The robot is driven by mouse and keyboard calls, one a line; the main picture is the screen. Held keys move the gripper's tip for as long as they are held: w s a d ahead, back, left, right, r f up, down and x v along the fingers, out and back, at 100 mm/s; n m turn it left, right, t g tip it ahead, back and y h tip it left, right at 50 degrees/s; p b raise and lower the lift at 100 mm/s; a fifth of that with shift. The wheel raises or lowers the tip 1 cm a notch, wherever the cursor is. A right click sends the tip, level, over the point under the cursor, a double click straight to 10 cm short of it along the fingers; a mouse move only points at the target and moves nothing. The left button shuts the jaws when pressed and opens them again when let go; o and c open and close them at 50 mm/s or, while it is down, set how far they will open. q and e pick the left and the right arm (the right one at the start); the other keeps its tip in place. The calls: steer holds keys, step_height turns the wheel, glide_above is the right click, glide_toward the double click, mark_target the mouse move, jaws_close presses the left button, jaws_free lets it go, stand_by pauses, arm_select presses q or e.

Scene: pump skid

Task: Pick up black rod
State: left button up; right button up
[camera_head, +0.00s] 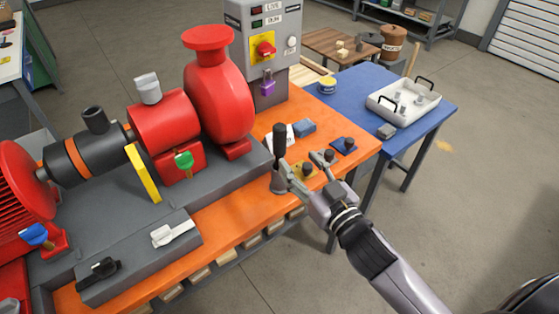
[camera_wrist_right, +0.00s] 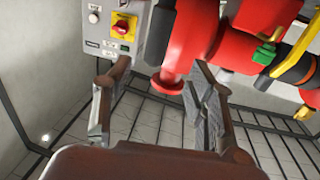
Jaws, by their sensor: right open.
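A black rod (camera_head: 279,141) stands upright on the orange bench top, near the front right corner of the grey pump base. Its lower end sits at a grey round part (camera_head: 278,182). My right gripper (camera_head: 302,162) is open, with its left finger right beside the rod in the head view. I cannot tell whether that finger touches it. The open fingers also show in the right wrist view (camera_wrist_right: 160,98), with no clear sight of the rod between them. My left gripper is not in view.
The red pump (camera_head: 218,95) and the grey control box (camera_head: 265,45) stand behind the rod. A white tray (camera_head: 403,103) stands on the blue table (camera_head: 350,88).

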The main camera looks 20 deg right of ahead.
mark_target(283, 141)
steer(key=w, duration=0.3)
steer(key=w+a+p, duration=0.1)
steer(key=w, duration=0.1)
steer(key=shift+w, duration=0.4)
steer(key=w, duration=0.1)
steer(key=w+p, duration=0.1)
steer(key=w, duration=0.1)
steer(key=w+p, duration=0.1)
steer(key=shift+w+a, duration=0.3)
steer(key=shift+w, duration=0.1)
steer(key=shift+w+f, duration=0.15)
steer(key=shift+w, duration=0.05)
steer(key=shift+c, duration=0.2)
jaws_close()
